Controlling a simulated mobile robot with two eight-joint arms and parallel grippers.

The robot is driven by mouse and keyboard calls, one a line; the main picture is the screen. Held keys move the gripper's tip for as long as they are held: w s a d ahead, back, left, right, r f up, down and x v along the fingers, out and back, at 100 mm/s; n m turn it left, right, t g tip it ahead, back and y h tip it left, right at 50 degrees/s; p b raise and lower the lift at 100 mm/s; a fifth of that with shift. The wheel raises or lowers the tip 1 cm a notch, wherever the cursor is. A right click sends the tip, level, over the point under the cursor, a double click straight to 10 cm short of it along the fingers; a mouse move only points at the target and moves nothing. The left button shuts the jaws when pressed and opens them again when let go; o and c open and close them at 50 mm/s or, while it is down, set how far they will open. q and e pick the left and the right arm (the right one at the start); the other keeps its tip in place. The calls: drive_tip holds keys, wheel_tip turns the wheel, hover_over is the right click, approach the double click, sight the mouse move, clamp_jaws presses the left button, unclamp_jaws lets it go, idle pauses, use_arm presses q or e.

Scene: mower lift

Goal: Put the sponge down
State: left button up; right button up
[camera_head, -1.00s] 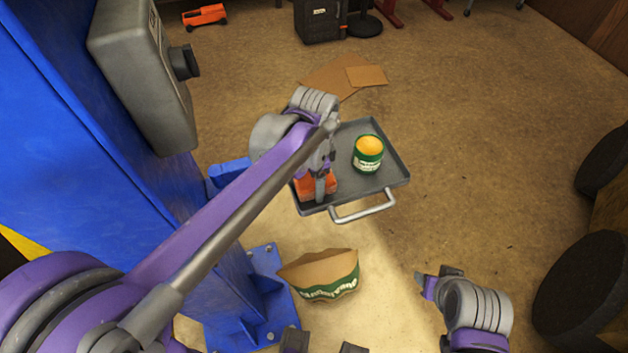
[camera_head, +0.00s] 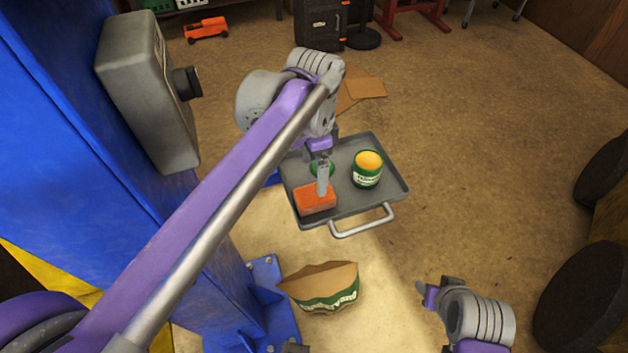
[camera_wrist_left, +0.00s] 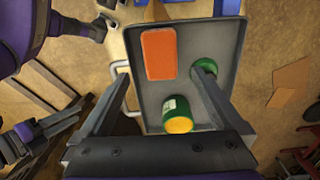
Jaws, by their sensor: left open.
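The orange sponge (camera_head: 316,199) lies flat on the near-left part of a dark grey tray (camera_head: 356,206). It also shows in the left wrist view (camera_wrist_left: 159,55), resting apart from the other things on the tray. My left gripper (camera_head: 322,178) is above the tray, just behind the sponge in the head view. In the left wrist view its fingers (camera_wrist_left: 160,78) are spread wide with nothing between them held. My right gripper (camera_head: 436,288) is at the lower right, away from the tray; its jaw opening is unclear.
A green can with yellow contents (camera_head: 367,169) stands on the tray's right. Another green round item (camera_wrist_left: 204,69) is partly hidden behind a finger. A brown and green open bag (camera_head: 322,288) stands nearer. A blue post (camera_head: 90,130) rises at left.

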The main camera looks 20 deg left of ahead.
use_arm(q)
drive_tip(key=s+a+f+n+t, duration=0.2)
drive_tip(key=s+a+f+n, duration=0.1)
drive_tip(key=s+f+n, duration=0.2)
drive_tip(key=s+a+f+n+t, duration=0.3)
drive_tip(key=s+f+n, duration=0.3)
drive_tip(key=s+f, duration=0.2)
drive_tip(key=shift+s+a, duration=0.3)
drive_tip(key=shift+s, duration=0.25)
idle(0.5)
